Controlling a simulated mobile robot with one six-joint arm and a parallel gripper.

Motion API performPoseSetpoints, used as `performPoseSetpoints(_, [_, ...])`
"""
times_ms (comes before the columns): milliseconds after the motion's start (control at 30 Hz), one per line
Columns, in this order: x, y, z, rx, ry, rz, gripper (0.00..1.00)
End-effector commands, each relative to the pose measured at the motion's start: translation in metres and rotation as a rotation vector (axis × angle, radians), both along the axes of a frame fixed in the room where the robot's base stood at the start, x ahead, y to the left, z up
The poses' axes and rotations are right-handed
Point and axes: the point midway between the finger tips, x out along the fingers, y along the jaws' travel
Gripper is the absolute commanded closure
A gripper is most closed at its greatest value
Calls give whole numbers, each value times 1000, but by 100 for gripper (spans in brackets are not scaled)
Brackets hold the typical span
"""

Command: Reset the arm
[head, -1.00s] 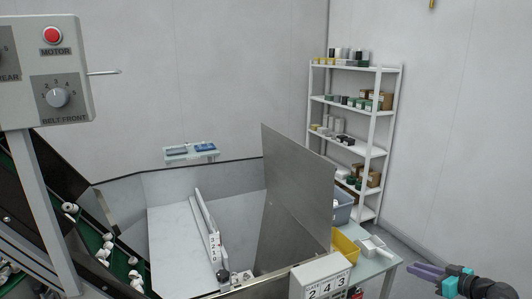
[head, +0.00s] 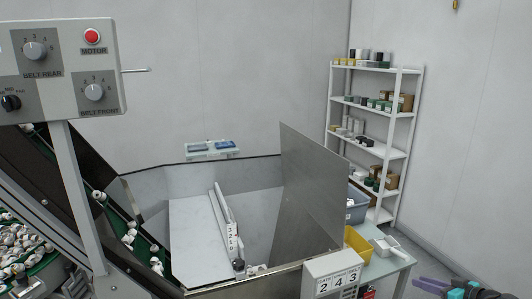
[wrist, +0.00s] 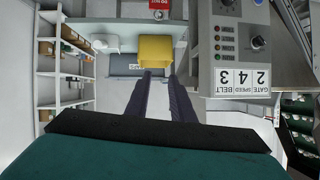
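My gripper (head: 424,283) shows at the lower right edge of the head view, partly cut off by the frame, with purple fingers and a teal-and-black body. In the wrist view its two dark fingers (wrist: 160,76) stand apart with nothing between them, so it is open and empty. Beyond the fingertips in the wrist view is a yellow bin (wrist: 155,48), apart from them. The yellow bin also shows on the side table (head: 398,262) in the head view.
A control panel (head: 60,70) with a red button stands at left above a green belt (head: 118,225) carrying white caps. A metal hopper (head: 195,235) with an upright plate (head: 312,190) is in the middle. A numbered box (head: 330,268) stands in front. Shelves (head: 375,125) stand at back right.

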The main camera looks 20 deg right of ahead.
Motion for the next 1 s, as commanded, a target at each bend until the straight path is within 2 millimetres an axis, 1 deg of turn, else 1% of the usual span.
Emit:
performPoseSetpoints(33, [5, 8, -7, 12, 14, 9, 78])
performPoseSetpoints(167, [16, 28, -25, 52, 58, 27, 78])
performPoseSetpoints(267, [26, 50, -44, 91, 106, 46, 78])
performPoseSetpoints(367, [37, 79, -68, 138, 169, 68, 78])
performPoseSetpoints(400, [41, 92, -79, 155, 199, 78, 78])
performPoseSetpoints(533, [52, 134, -112, 213, 299, 105, 78])
performPoseSetpoints(700, [58, 187, -152, 271, 430, 135, 78])
performPoseSetpoints(767, [58, 204, -165, 286, 474, 143, 78])
performPoseSetpoints(1000, [51, 272, -213, 326, 655, 168, 78])
